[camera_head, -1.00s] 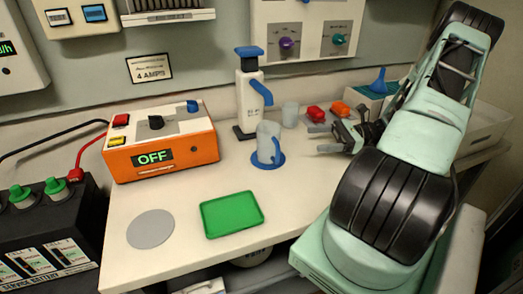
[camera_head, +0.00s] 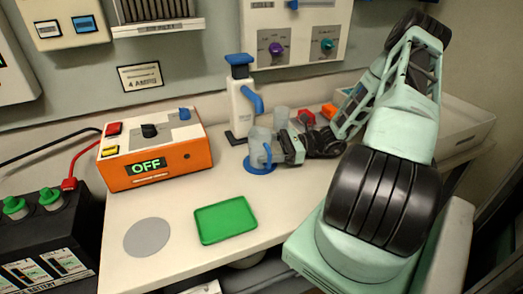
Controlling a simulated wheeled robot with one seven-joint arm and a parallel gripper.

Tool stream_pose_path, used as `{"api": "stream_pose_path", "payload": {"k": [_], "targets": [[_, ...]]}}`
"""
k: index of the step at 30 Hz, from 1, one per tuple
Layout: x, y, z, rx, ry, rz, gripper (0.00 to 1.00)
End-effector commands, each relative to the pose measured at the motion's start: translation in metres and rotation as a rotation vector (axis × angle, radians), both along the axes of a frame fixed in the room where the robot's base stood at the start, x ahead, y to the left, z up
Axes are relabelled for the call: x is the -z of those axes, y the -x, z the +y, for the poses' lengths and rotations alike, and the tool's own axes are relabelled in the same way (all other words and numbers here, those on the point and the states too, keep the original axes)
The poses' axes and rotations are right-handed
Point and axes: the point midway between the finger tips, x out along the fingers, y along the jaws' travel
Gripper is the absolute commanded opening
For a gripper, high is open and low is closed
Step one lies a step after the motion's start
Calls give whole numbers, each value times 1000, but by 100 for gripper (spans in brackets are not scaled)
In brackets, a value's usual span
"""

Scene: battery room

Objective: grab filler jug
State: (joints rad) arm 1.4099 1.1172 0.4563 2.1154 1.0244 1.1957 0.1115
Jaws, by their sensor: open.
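The filler jug (camera_head: 260,143) is a clear, greyish jug with a blue handle and a blue base ring. It stands upright on the white table, right of the orange charger and in front of the white dispenser with the blue top. My gripper (camera_head: 279,148) is at the jug's right side, with its fingers open around or beside the jug's body. The far finger is partly hidden, so I cannot tell whether either finger touches the jug.
The white dispenser (camera_head: 246,102) with a blue spout stands close behind the jug. A clear cup (camera_head: 281,117) and red (camera_head: 306,117) and orange pieces are behind my gripper. The orange charger (camera_head: 155,156) is at left. A green tray (camera_head: 225,220) and grey disc (camera_head: 147,237) lie in front.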

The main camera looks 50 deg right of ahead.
Motion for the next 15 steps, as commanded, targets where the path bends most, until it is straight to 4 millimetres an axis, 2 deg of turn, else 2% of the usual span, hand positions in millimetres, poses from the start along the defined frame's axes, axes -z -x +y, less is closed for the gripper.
{"api": "stream_pose_path", "payload": {"k": [1,6,14,15], "targets": [[-2,-4,9,-4,-4,1,70],[-1,-16,23,-2,-2,0,70],[0,-19,25,-1,0,0,70],[0,-19,25,-1,0,0,64]]}}
